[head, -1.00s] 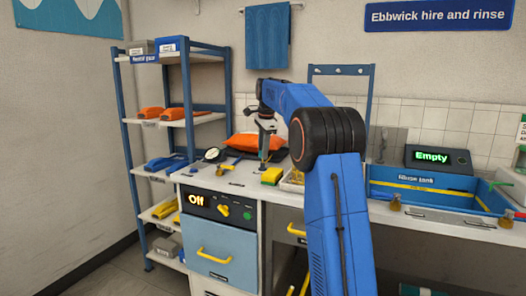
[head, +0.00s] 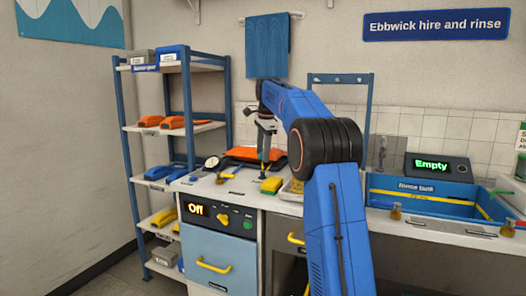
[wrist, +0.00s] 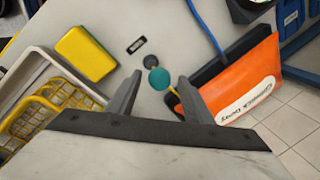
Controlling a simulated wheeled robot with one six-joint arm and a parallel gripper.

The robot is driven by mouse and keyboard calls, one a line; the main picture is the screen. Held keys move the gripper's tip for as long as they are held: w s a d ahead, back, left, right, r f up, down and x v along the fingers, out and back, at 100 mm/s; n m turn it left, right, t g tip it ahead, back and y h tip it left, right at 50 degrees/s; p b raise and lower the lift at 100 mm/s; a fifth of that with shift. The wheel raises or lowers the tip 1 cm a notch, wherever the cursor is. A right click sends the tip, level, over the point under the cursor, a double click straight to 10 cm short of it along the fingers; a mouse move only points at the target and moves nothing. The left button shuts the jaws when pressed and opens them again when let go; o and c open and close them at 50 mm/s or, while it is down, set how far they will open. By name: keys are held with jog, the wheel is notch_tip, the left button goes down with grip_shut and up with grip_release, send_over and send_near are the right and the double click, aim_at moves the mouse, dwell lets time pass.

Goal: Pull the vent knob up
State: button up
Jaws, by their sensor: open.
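In the wrist view a round teal knob (wrist: 159,78), which I take to be the vent knob, stands on the pale worktop beside a small dark round fitting (wrist: 150,61). My gripper (wrist: 161,82) is open, with one finger on each side of the knob in that view. No finger visibly touches it, and how far the fingertips are above it is unclear. In the head view my gripper (head: 263,172) points down at the worktop behind the sponge, and the knob is too small to make out clearly.
A yellow-green sponge (wrist: 86,52) and a tray with a yellow wire basket (wrist: 42,115) lie left of the knob in the wrist view. An orange pouch (wrist: 240,80) lies right. A dial gauge (head: 212,162) stands left in the head view. The rinse tank (head: 420,194) is right.

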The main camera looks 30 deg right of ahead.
jog(key=shift+r, duration=0.1)
jog(key=v, duration=1.7)
jog(key=shift+s, duration=0.1)
jog(key=shift+a, duration=0.15)
